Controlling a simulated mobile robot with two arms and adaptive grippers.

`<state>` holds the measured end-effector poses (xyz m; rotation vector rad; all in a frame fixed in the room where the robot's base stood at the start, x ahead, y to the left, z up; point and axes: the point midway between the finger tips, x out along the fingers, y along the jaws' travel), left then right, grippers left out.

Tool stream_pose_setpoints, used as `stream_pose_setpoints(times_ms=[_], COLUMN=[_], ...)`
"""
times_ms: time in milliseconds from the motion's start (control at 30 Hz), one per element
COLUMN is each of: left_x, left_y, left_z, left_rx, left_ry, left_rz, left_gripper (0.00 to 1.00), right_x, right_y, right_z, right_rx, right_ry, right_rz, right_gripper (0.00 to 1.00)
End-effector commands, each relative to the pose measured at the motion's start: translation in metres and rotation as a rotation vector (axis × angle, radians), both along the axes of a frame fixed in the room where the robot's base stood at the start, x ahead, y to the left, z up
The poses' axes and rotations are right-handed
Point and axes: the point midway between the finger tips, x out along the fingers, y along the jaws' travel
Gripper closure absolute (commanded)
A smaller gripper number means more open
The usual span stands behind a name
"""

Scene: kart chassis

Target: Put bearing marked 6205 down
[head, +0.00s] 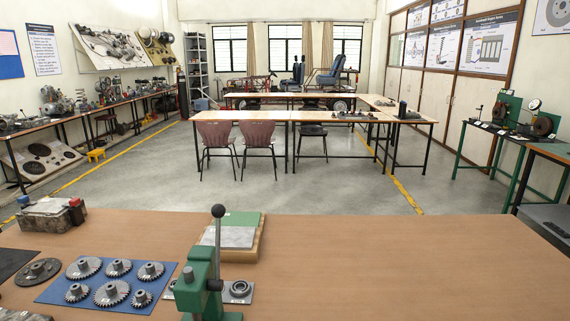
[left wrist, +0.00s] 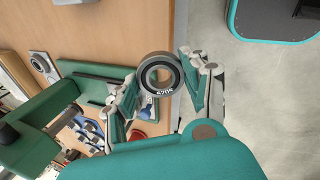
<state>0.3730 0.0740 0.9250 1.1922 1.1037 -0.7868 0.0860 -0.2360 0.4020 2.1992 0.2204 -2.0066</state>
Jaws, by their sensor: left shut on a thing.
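My left gripper (left wrist: 158,78) shows only in the left wrist view. It is shut on a dark-rimmed ring bearing (left wrist: 144,79), with a finger on each side. The bearing's face is towards the camera, with pale marking on its lower rim that looks like 6205 but is small and hard to read. In that view it appears close to the table edge, and I cannot tell its height. In the head view, another bearing (head: 240,289) lies on a small light plate right of the green press. My right gripper is in neither view.
The green press (head: 202,285) stands at the table's front. Several gears (head: 111,293) lie on a blue mat (head: 60,293) to its left. Behind it is a wooden block (head: 240,252) with a grey and green top. The right side of the brown table (head: 420,265) is clear.

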Motion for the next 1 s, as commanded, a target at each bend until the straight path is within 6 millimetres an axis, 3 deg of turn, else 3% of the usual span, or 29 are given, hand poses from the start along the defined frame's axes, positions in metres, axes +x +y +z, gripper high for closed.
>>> stream_pose_setpoints(times_ms=[700,1000], left_x=[0.009,0.009], left_y=[0.083,0.11], left_z=[0.038,0.056], left_rx=[0.001,0.0], left_ry=[0.003,0.002], left_rz=[-1.272,-1.7], left_gripper=[0.94,0.94], right_x=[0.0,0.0], right_y=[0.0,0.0], right_z=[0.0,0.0], right_rx=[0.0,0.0], right_ry=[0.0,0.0], right_rz=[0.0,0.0], right_gripper=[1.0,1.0])
